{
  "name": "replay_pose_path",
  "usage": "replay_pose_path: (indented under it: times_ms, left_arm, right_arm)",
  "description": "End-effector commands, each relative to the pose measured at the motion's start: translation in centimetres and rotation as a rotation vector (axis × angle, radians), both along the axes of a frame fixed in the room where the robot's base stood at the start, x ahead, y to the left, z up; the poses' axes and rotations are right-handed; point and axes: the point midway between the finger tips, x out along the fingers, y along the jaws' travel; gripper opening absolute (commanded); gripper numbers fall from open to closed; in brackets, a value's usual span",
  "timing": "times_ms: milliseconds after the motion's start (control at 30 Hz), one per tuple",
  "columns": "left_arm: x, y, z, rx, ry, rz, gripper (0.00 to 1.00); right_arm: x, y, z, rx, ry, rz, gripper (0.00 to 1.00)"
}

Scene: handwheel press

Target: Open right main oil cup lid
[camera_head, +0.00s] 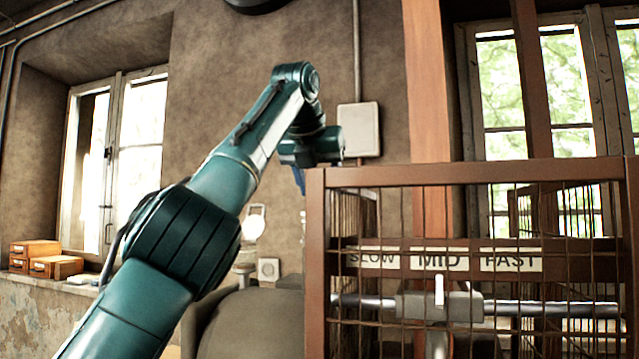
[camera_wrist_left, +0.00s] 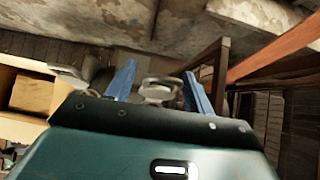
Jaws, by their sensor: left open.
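My left gripper (camera_head: 299,180) is high beside the brown guard frame, its blue finger pointing down and partly hidden by the wrist and frame. In the left wrist view its two blue fingers (camera_wrist_left: 158,82) are apart. A small round metal cup with a ring-like lid (camera_wrist_left: 160,90) shows between and beyond the fingertips; I cannot tell whether they touch it. I cannot tell for sure which is the oil cup lid. My right gripper is not in view.
The brown guard frame (camera_head: 470,172) with wire bars fills the right side, around a shaft and SLOW, MID, FAST labels (camera_head: 440,260). A grey rounded housing (camera_head: 250,325) is below my arm. Wooden boxes (camera_head: 48,262) sit on the left windowsill.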

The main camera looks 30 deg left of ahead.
Motion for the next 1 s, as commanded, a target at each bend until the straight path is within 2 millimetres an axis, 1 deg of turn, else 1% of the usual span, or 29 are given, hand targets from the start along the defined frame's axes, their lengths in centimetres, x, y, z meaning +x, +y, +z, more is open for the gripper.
replay_pose_path:
  times_ms: [167, 467, 500, 600, 800, 900, 1000]
  left_arm:
    - [-0.5, -0.2, 0.6, 0.005, 0.002, 0.001, 0.53]
    - [-2.1, -0.3, 2.2, 0.002, -0.003, 0.008, 0.53]
    - [-2.8, -0.6, 1.6, 0.0, -0.003, 0.001, 0.53]
    - [-4.8, -1.2, 1.4, 0.0, -0.004, 0.0, 0.53]
    - [-9.1, -2.4, 1.6, 0.0, -0.004, 0.001, 0.53]
    - [-10.9, -3.0, 1.6, 0.0, -0.003, 0.002, 0.53]
    - [-12.3, -3.4, 1.7, 0.0, -0.002, 0.005, 0.53]
  right_arm:
    - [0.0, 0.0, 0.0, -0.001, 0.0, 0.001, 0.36]
    - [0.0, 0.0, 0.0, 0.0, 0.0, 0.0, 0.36]
    - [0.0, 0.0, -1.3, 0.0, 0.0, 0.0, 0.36]
    - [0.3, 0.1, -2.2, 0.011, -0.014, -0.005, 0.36]
    - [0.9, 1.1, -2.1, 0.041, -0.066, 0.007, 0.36]
    - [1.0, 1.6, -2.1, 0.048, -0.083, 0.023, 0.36]
    - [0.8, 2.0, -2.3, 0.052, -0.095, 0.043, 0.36]
